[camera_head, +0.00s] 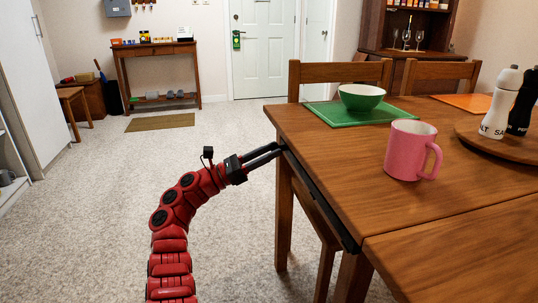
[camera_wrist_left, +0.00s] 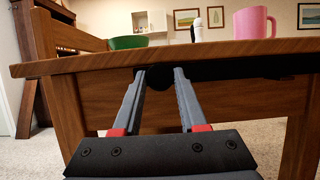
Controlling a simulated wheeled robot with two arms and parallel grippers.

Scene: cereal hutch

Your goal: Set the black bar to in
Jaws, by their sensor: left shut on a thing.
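The black bar (camera_head: 322,205) runs along under the near left edge of the wooden table (camera_head: 300,125). In the left wrist view the bar (camera_wrist_left: 255,69) lies just under the tabletop edge, with a dark rounded part between my fingers. My left gripper (camera_head: 280,150) reaches in from the left to the bar's far end, near the table's corner. In the left wrist view my left gripper (camera_wrist_left: 168,75) has its two fingertips on either side of the dark part, shut on it. The fingers partly hide that end. My right gripper is not in view.
On the tabletop are a pink mug (camera_head: 405,150), a green bowl (camera_head: 361,97) on a green mat (camera_head: 340,117), and salt and pepper shakers (camera_head: 500,103). Chairs (camera_head: 335,73) stand behind the table.

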